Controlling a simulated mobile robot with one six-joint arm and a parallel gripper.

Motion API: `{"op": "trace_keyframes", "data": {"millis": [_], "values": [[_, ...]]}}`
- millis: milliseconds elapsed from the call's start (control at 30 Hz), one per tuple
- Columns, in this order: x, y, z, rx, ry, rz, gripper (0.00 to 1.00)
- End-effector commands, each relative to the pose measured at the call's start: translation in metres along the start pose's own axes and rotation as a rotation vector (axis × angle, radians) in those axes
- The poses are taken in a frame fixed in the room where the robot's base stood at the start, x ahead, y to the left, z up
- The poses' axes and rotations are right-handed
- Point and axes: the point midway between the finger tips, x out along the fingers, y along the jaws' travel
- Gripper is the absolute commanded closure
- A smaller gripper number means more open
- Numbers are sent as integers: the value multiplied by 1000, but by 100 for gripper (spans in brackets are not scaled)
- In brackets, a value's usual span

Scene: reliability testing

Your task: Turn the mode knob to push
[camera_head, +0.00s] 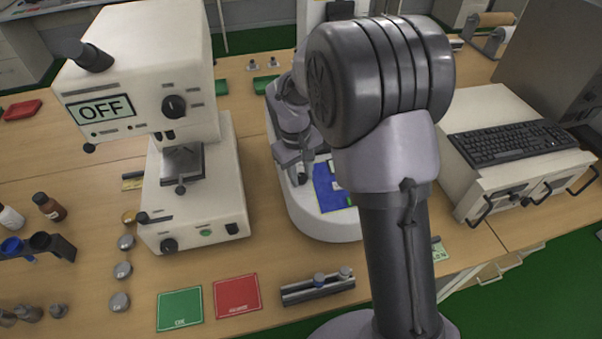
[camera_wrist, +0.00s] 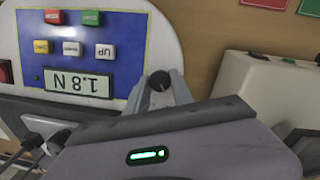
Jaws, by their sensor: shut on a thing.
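The mode knob (camera_wrist: 158,81) is a small round black knob at the right edge of a blue control panel (camera_wrist: 97,50) in the wrist view. My gripper (camera_wrist: 164,88) is shut on it, with the grey fingers on either side. The knob's pointer and mode markings cannot be made out. In the head view my gripper (camera_head: 302,175) is lowered at the left side of the blue panel (camera_head: 332,190), on a white rounded machine, and hides the knob.
A white test machine (camera_head: 195,200) with an OFF display stands close on the left. A green card (camera_head: 180,309), a red card (camera_head: 237,296) and a metal rail (camera_head: 317,288) lie in front. A keyboard (camera_head: 510,143) on a white cabinet is at the right.

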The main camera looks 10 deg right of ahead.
Motion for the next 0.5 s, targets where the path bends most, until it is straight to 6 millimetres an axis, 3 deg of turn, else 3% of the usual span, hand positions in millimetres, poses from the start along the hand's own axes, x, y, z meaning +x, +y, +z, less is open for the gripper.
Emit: {"op": "trace_keyframes", "data": {"millis": [267, 500], "values": [[-1, 0, 0, 45, 0, -14, 100], [-1, 2, 0, 196, 0, -57, 100]]}}
